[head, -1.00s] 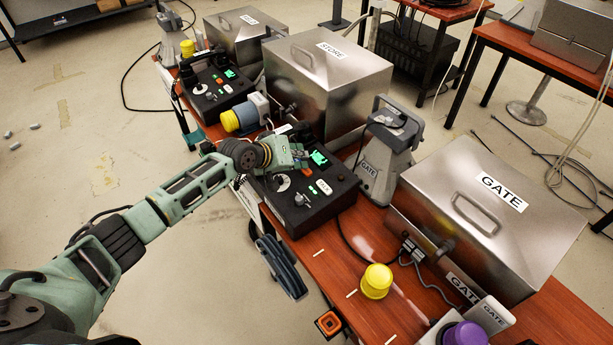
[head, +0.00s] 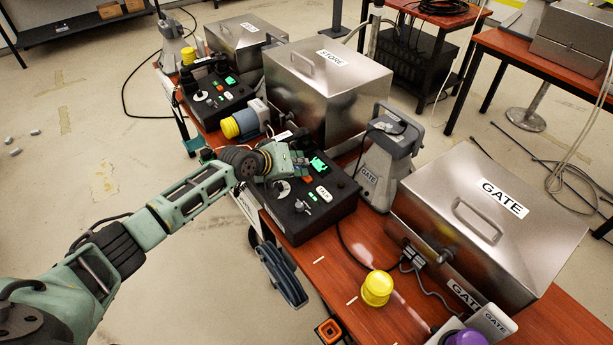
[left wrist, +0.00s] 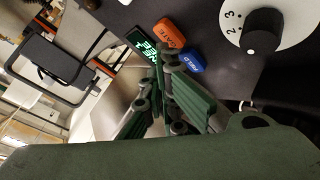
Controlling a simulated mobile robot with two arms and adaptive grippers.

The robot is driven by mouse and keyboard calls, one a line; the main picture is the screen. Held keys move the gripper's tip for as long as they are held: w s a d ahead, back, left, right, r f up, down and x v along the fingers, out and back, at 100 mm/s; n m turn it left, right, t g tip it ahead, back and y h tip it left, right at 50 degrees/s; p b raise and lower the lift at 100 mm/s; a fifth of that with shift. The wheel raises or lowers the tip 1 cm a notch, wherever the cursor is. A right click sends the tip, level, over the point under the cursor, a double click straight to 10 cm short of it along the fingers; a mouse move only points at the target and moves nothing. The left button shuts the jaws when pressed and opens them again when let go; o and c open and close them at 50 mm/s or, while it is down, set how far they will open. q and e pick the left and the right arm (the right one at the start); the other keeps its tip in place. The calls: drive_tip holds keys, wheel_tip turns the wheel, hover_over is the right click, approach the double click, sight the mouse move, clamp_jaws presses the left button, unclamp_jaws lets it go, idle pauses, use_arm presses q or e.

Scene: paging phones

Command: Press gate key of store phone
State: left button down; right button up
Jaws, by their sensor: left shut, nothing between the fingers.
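The store phone is a black console (head: 333,211) on the red-brown bench, in front of the steel box marked STORE. It has a lit green display (head: 319,165), an orange key (head: 307,180), a white CALL key (head: 323,193) and a dial. In the left wrist view the orange key reads GATE (left wrist: 170,32), with a blue key (left wrist: 192,60) beside it and the dial (left wrist: 262,40) to the right. My left gripper (head: 302,164) is shut and empty over the console. Its fingertips (left wrist: 168,62) appear close to the blue key and display; contact cannot be told. My right gripper is out of view.
A grey handset stand marked GATE (head: 385,155) and a steel GATE box (head: 485,225) stand right of the console. A yellow button (head: 377,288) sits on the bench in front. A second console (head: 215,98) and a yellow-capped motor-like unit (head: 245,122) are further back.

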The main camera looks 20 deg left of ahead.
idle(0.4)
use_arm(q)
drive_tip(key=shift+f+b, duration=0.3)
drive_tip(key=shift+f, duration=0.15)
drive_tip(key=shift+r, duration=0.15)
drive_tip(key=shift+r+p, duration=0.3)
drive_tip(key=shift+p, duration=0.2)
drive_tip(key=r+p, duration=0.6)
drive_tip(key=shift+s+a, duration=0.3)
drive_tip(key=shift+s, duration=0.1)
